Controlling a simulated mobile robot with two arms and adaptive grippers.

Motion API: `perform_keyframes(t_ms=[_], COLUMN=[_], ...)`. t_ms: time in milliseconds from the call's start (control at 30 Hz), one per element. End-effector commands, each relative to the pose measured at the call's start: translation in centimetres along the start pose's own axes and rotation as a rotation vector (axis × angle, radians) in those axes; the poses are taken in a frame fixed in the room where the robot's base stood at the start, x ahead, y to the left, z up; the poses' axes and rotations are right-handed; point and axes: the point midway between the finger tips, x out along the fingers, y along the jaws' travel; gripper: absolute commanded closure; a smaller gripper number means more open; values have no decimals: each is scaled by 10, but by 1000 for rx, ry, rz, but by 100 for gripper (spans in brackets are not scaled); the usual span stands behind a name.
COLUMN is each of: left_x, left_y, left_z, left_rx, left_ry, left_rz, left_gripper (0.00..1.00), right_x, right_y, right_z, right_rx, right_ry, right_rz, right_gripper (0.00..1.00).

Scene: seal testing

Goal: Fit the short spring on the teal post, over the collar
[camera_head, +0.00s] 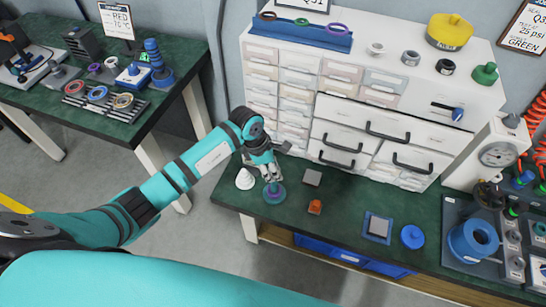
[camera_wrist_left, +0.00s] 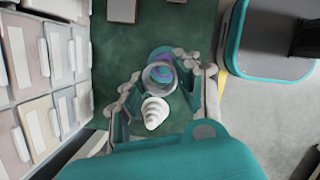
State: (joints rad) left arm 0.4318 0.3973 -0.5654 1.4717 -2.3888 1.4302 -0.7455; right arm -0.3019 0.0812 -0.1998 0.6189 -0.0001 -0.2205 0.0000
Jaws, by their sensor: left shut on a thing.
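In the left wrist view, the gripper (camera_wrist_left: 162,76) is shut on a pale grey ring that looks like the short spring (camera_wrist_left: 158,82), seen nearly end-on. The teal and purple post (camera_wrist_left: 161,57) shows just beyond the ring and partly behind it. I cannot tell whether the spring is around the post or only above it; the collar is not clear. My right gripper is not in view.
A white ridged cone (camera_head: 245,180) stands close left of the post, also in the wrist view (camera_wrist_left: 155,113). A grey block (camera_head: 312,177) and an orange piece (camera_head: 315,207) lie to the right. The white drawer cabinet (camera_head: 300,132) rises behind. The bench's front edge is near.

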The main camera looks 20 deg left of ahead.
Motion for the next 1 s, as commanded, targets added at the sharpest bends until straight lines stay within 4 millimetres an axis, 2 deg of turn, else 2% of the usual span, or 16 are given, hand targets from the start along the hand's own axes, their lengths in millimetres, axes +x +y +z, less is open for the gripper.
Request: perform_keyframes(t_ms=[233, 300, 433, 800, 1000], left_x=[15, 11, 14, 39, 39], left_y=[0, 0, 0, 0, 0], left_z=[-4, -3, -5, -12, -12], left_rx=[0, 1, 1, 0, 0], left_ry=[-1, 0, 0, 1, 0], left_rz=[-1, 0, 0, 0, -1], left_gripper=[99, 99, 99, 99, 99], right_x=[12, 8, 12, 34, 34], right_y=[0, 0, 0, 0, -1], right_z=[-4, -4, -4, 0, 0], right_rx=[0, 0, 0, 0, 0], right_ry=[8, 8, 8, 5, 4], right_rz=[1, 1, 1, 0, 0], right_gripper=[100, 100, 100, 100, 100])
